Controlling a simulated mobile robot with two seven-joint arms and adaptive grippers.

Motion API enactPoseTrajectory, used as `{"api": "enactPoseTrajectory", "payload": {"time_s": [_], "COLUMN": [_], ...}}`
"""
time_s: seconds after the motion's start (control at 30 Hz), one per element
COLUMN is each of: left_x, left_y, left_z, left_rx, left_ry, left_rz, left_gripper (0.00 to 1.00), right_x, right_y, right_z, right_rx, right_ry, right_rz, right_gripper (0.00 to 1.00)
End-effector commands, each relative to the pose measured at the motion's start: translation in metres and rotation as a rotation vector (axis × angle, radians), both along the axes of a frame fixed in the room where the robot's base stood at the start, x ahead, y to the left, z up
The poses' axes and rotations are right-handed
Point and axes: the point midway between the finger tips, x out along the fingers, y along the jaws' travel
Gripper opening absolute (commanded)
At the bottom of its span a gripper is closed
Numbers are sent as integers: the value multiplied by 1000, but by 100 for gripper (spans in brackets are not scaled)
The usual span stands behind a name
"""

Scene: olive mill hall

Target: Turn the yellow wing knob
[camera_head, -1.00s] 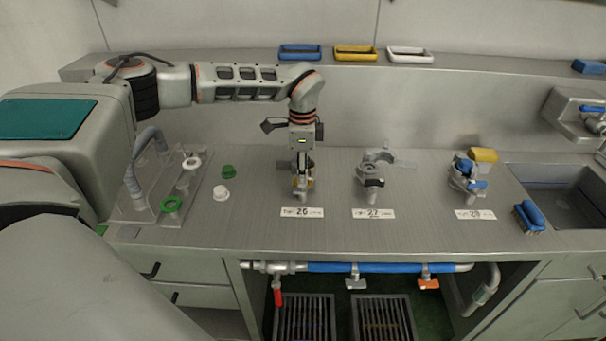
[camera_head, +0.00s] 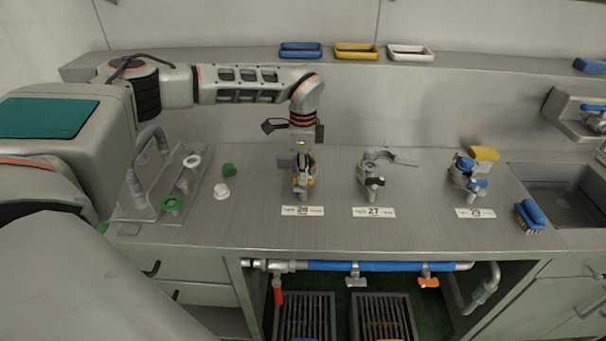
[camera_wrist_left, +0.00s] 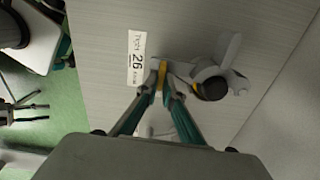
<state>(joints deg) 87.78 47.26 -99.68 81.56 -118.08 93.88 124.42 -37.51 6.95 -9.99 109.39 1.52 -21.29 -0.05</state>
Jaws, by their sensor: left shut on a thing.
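The yellow wing knob (camera_wrist_left: 162,70) sits on the grey fitting (camera_wrist_left: 222,68) behind the label 26 (camera_head: 302,211). In the head view only small yellow patches of the knob (camera_head: 311,181) show beside the fingers. My left gripper (camera_head: 302,178) reaches down from above onto this fitting. In the left wrist view the two teal-edged fingertips of the left gripper (camera_wrist_left: 162,88) are closed on the yellow wing, one on each side. The fitting's dark round part lies just right of the fingers. My right gripper is in neither view.
Another grey fitting (camera_head: 371,178) with a dark knob stands at label 27 (camera_head: 374,212). A fitting with blue parts (camera_head: 467,180) stands at the right label. Loose green (camera_head: 229,170) and white (camera_head: 221,192) caps lie to the left. The counter front is mostly clear.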

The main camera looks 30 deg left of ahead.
Motion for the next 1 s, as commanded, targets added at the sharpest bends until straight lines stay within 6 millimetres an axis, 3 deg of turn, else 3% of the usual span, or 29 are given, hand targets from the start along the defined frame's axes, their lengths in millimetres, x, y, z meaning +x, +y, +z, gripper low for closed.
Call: {"api": "enactPoseTrajectory", "payload": {"time_s": [1.0], "left_x": [1], "left_y": [-1], "left_z": [1], "left_rx": [-1], "left_ry": [-3], "left_rz": [-895], "left_gripper": [0], "right_x": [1], "right_y": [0], "right_z": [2], "right_rx": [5], "right_ry": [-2], "right_rz": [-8], "right_gripper": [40]}}
